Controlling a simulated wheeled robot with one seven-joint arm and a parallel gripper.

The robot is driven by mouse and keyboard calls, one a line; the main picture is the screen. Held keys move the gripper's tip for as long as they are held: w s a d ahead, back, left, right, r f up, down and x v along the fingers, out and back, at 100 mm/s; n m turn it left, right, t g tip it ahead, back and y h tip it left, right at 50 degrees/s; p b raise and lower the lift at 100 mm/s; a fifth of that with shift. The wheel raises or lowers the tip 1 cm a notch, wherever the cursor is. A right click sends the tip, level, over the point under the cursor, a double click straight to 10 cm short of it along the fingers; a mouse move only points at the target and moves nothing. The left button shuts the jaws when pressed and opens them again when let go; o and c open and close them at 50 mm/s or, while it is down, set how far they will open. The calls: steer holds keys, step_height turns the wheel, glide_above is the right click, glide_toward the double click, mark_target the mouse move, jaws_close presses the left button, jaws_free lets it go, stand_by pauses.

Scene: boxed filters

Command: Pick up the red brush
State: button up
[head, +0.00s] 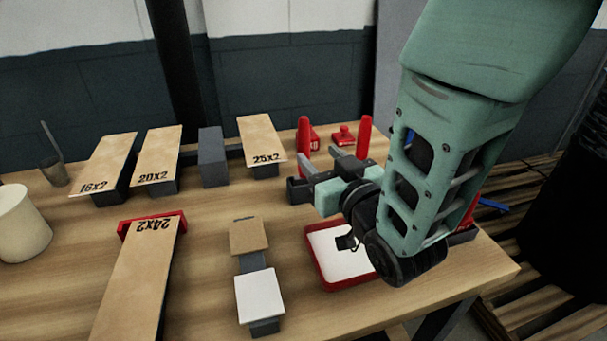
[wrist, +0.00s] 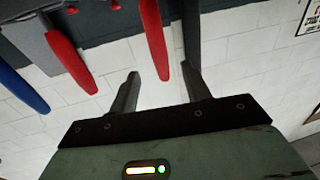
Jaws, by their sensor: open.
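My gripper (head: 324,164) is open over the right part of the bench. Its two dark fingers also show in the wrist view (wrist: 160,74), with nothing clamped between them. In the wrist view a red handle (wrist: 154,40) extends down into the gap between the fingertips, and a second red handle (wrist: 72,62) lies to its left. In the head view two upright red handles (head: 304,134) and (head: 364,136) stand just beyond my gripper. No bristles show, so I cannot tell which handle belongs to the red brush.
A red tray with a white inside (head: 317,268) sits below my gripper. A red block (head: 316,138) and a red knobbed piece (head: 344,135) are behind. A blue handle (wrist: 22,90) is left in the wrist view.

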mark_target(307, 145)
steer(key=shift+w+a+p, duration=0.3)
steer(key=shift+w+p, duration=0.3)
steer(key=shift+f+p+x, duration=0.15)
steer(key=shift+p+x, duration=0.25)
steer(key=shift+x, duration=1.15)
steer(key=shift+f+p+x, duration=0.1)
steer(key=shift+p+x, duration=0.3)
steer(key=shift+x, duration=1.2)
steer(key=c, duration=1)
